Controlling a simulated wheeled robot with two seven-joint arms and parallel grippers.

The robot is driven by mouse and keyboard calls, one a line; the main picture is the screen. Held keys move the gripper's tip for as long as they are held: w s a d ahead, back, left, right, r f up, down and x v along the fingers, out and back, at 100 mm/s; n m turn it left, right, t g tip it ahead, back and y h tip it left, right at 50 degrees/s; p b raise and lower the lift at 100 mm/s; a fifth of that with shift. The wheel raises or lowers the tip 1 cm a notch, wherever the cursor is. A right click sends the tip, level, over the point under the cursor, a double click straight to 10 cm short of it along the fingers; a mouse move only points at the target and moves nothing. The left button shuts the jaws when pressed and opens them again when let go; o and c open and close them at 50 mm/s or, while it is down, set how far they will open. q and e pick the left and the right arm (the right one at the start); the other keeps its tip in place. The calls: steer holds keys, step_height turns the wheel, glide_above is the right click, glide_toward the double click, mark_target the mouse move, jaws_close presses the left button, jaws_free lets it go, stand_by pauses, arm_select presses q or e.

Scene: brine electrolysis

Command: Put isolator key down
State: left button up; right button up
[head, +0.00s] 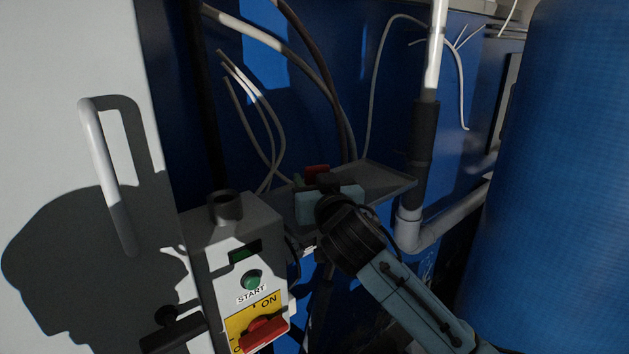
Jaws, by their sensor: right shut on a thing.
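My right gripper (322,184) reaches in from the lower right and is over a small grey shelf (385,181). It is shut on the isolator key (317,171), of which a small red part shows just beyond the fingers. The gripper body hides the rest of the key, and I cannot tell whether it touches the shelf. My left gripper is not in view.
Left of the shelf stands a grey control box (238,222) with a green START button (252,280) and a red rotary switch (263,334). A white door with a handle (108,178) is at left. Pipes and a large blue tank (560,170) are at right.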

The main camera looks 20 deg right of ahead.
steer(key=o, duration=1.1)
steer(key=shift+s+r, duration=0.1)
steer(key=shift+r, duration=0.05)
steer(key=s+b, duration=0.1)
steer(key=s, duration=1)
steer(key=shift+s, duration=0.4)
